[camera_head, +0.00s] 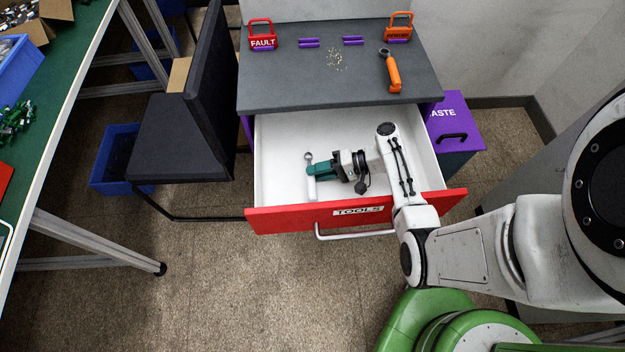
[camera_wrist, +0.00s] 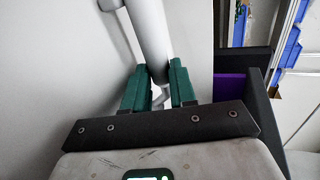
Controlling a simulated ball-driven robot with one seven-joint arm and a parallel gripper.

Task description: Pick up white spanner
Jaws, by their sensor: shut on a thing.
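The white spanner (camera_head: 311,186) is inside the open white drawer (camera_head: 285,130) with the red front, towards its left side. Its grey ring end points to the back of the drawer. My gripper (camera_head: 312,169), with green fingers, reaches in from the right and is shut on the spanner's handle. In the wrist view the pale handle (camera_wrist: 148,40) runs up from between the green fingertips of my gripper (camera_wrist: 158,85). The spanner's lower part is hidden there by the fingers. I cannot tell whether the spanner touches the drawer floor.
The drawer's red front (camera_head: 280,219) and side walls surround my gripper. A black chair (camera_head: 190,130) stands left, a purple bin (camera_head: 455,120) right.

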